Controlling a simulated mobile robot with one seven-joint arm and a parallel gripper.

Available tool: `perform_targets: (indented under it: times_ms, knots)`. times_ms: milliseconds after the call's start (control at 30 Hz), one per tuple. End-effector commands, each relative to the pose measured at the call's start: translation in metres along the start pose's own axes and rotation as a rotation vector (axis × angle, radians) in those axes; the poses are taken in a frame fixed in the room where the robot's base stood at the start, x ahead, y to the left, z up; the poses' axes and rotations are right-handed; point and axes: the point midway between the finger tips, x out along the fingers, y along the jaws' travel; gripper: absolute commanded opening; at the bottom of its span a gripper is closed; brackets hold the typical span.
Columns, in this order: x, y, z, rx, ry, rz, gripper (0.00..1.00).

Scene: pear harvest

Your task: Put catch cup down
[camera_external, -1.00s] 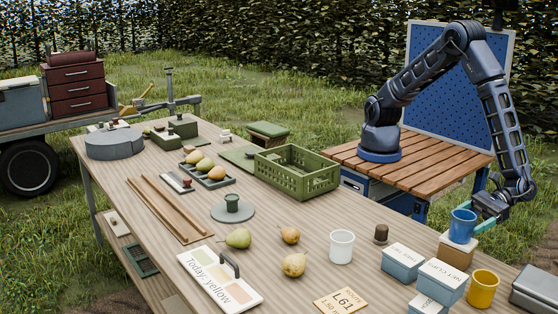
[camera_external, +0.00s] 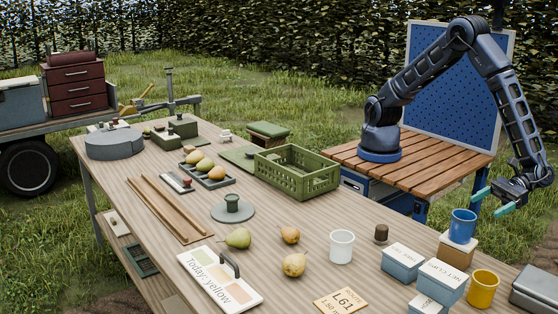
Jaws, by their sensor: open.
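A blue cup (camera_external: 462,226), which I take to be the catch cup, stands upright on a tan box (camera_external: 455,251) at the right end of the table. My gripper (camera_external: 492,202) is above and to the right of the cup, apart from it. Its teal fingers are spread open with nothing between them. A white cup (camera_external: 341,247) and a yellow cup (camera_external: 482,289) also stand upright on the table.
Light-blue boxes (camera_external: 402,264) stand beside the tan box, and a grey case (camera_external: 535,290) is at the right edge. A green crate (camera_external: 297,182), loose pears (camera_external: 294,264) and a sign board (camera_external: 219,279) occupy the wooden table (camera_external: 160,205).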

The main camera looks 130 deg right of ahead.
Motion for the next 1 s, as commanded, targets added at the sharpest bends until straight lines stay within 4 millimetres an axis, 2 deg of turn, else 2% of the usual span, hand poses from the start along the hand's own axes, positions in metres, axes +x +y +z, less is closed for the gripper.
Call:
perform_targets:
  times_ms: [167,300,500,700,1000]
  knots:
    - [0.044,-0.026,0.056,0.113,0.057,-0.110,0.81]
    - [0.085,-0.063,0.109,0.243,0.118,-0.228,0.81]
    - [0.132,-0.126,0.174,0.439,0.195,-0.391,0.81]
    - [0.166,-0.197,0.226,0.649,0.262,-0.546,0.81]
    - [0.191,-0.308,0.284,0.990,0.339,-0.760,0.81]
